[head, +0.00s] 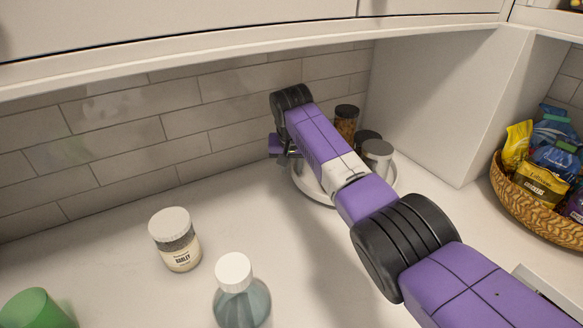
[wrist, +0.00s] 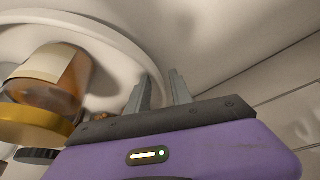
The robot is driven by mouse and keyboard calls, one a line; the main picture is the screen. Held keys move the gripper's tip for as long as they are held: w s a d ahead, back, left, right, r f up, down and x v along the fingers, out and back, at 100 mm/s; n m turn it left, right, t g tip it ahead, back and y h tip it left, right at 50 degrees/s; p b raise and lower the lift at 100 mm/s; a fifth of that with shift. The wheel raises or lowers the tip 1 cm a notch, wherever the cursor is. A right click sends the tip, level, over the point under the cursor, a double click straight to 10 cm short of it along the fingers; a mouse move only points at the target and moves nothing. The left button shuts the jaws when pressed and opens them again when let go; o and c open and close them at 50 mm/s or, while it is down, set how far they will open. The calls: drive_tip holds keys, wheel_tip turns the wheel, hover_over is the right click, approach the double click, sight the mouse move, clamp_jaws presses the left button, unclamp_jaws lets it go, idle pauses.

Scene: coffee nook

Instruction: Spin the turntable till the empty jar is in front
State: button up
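The turntable (head: 309,188) is a round white tray near the back wall, partly hidden under my purple arm. On it show a jar with a dark lid and brown contents (head: 346,121), a second dark-lidded jar (head: 367,138) and a pale-lidded jar (head: 377,153). I cannot tell which jar is empty. In the wrist view the turntable's curved rim (wrist: 105,33) runs behind a gold-lidded jar (wrist: 50,80) with amber contents and a label. My gripper (wrist: 160,90) points down at the turntable's left side, its fingers a little apart, with nothing seen between them. I cannot tell whether they touch the rim.
A barley jar (head: 175,240) and a white-capped bottle (head: 241,290) stand on the counter in front, left of my arm. A green cup (head: 36,308) is at the lower left. A snack basket (head: 528,212) is at right. Tiled wall and overhead cabinets enclose the nook.

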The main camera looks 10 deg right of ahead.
drive_tip(key=v, duration=0.7)
drive_tip(key=shift+r, duration=0.15)
drive_tip(key=shift+s, duration=0.15)
